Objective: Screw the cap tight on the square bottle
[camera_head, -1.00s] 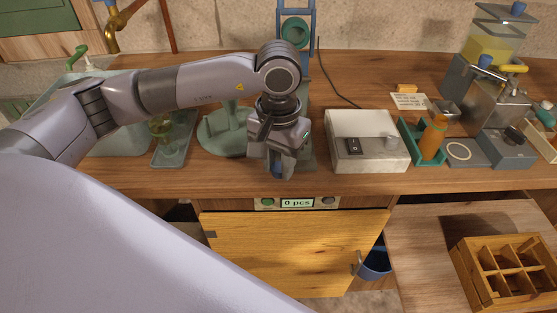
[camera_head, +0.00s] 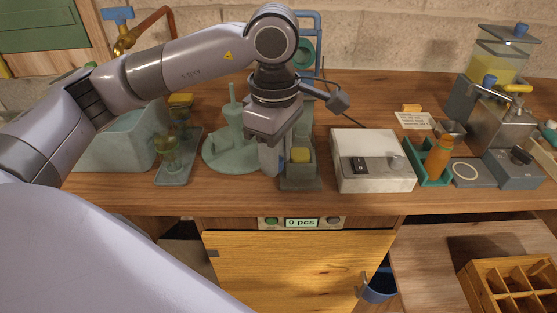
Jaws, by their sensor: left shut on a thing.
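My left gripper (camera_head: 270,160) points down over the middle of the bench, in front of the blue-framed stand. It is shut on a small blue thing (camera_head: 281,161), mostly hidden by the fingers; I cannot tell for sure that it is the cap. I cannot tell whether this is the square bottle. An orange bottle (camera_head: 437,160) stands in a green holder at the right. My right gripper is not in view.
A white box with a switch (camera_head: 372,165) stands right of the grey holder. A green round stand (camera_head: 232,154) and a tray with glassware (camera_head: 177,165) are to the left. A dark arm with a grey block (camera_head: 338,99) juts out by my wrist. A wooden crate (camera_head: 495,285) is lower right.

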